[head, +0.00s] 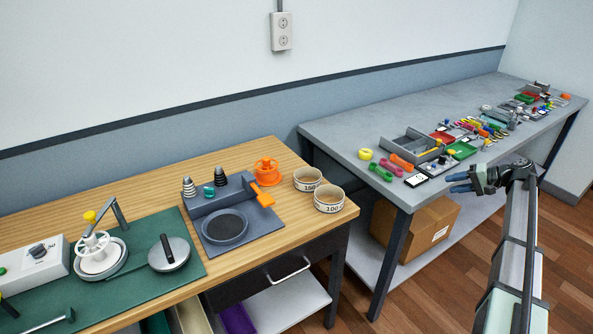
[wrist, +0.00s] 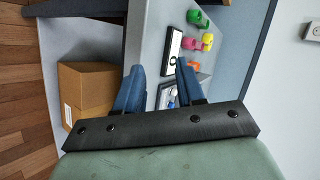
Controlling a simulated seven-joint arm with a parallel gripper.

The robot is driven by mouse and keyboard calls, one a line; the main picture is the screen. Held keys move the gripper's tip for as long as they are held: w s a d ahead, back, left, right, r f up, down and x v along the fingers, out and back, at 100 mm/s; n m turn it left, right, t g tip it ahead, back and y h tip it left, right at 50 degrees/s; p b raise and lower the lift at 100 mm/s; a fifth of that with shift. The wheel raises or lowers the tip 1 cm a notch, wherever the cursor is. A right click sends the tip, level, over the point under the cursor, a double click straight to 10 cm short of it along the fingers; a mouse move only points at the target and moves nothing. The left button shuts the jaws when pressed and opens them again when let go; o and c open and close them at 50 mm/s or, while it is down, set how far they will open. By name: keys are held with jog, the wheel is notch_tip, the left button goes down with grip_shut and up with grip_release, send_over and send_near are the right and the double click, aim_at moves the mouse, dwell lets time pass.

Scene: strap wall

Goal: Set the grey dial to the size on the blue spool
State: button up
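My gripper (head: 458,183) is in the air at the front edge of the grey table (head: 340,130). In the wrist view its two blue fingers (wrist: 158,70) stand apart with nothing held between them. I cannot pick out a blue spool; the small items on the grey table are too small to tell. A dark grey knob (head: 38,251) sits on a white box at the far left of the wooden bench, far from my gripper. I cannot tell whether it is the grey dial, and its marks are unreadable.
A grey tray (head: 405,143) stands behind. A cardboard box (head: 425,228) is on the shelf below. Bowls (head: 329,199) stand on the wooden bench (head: 150,185).

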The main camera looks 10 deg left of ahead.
jog(key=w+a, duration=0.1)
jog(key=a, duration=0.4)
jog(key=w+a+r+g, duration=0.1)
jog(key=a, duration=0.4)
jog(key=w+a+r+g, duration=0.1)
jog(key=a, duration=0.4)
jog(key=s+a+r+m+g+h, duration=0.1)
jog(key=a+r+g, duration=0.1)
jog(key=a, duration=1.4)
jog(key=s+a+r+m+g+h, duration=0.1)
jog(key=s+a+r, duration=0.1)
jog(key=a, duration=1.4)
jog(key=s+a+r+h, duration=0.1)
jog(key=s+a, duration=0.2)
jog(key=a, duration=0.5)
jog(key=s+a+r, duration=0.2)
jog(key=a, duration=0.5)
notch_tip(320, 180, up, 8)
jog(key=n+t+h, duration=0.1)
jog(key=n+h, duration=0.1)
jog(key=h, duration=0.5)
send_over(35, 246)
notch_tip(35, 246, down, 14)
jog(key=shift+r, duration=0.25)
jog(key=shift+c, duration=0.3)
